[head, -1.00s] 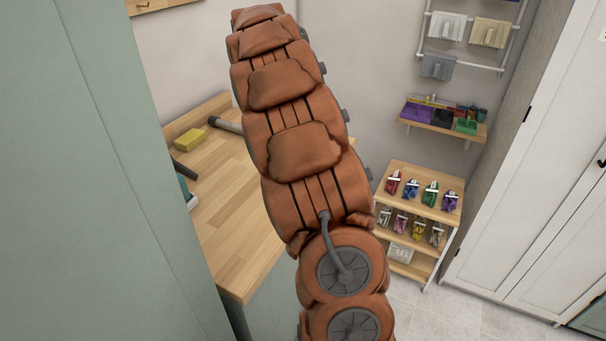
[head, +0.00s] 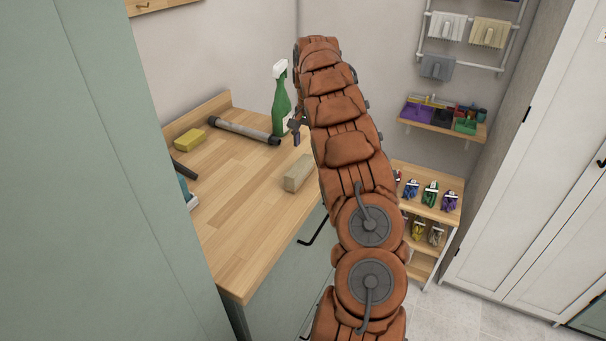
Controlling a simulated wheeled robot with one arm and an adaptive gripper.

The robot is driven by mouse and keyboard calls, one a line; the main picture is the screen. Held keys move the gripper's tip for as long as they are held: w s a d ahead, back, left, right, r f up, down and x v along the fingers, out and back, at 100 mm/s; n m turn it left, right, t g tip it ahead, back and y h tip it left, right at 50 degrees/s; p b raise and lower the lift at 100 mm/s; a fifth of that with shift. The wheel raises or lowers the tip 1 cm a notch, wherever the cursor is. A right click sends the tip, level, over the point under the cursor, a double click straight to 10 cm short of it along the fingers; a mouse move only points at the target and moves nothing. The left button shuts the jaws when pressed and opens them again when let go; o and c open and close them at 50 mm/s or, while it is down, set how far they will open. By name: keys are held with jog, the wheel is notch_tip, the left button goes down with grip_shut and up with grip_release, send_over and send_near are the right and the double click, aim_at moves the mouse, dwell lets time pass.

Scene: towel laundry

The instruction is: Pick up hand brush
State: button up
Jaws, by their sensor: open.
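I cannot clearly pick out a hand brush. A pale wooden block (head: 297,173), which may be the brush lying with its bristles hidden, rests on the wooden counter (head: 235,225) near its front edge. My padded orange arm rises across the middle of the head view and bends down at its far end. My gripper (head: 296,130) shows only as small dark parts left of the arm, above the counter and behind the block. It is open, and I see nothing held; most of it is hidden.
A green spray bottle (head: 281,105), a grey tube (head: 236,131) and a yellow sponge (head: 190,141) stand or lie at the counter's back. Blue and dark items are partly cut off at left. A tall green panel (head: 110,170) blocks the left side. Shelves (head: 440,215) stand right.

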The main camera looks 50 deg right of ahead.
aim_at(307, 155)
jog(key=shift+w+a+f+p, duration=0.15)
jog(key=shift+f+p, duration=0.65)
jog(key=shift+f, duration=1)
jog(key=shift+a+f+p, duration=0.1)
jog(key=shift+f+p, duration=0.7)
jog(key=shift+f, duration=1)
jog(key=c, duration=1.3)
jog(key=shift+r, duration=0.1)
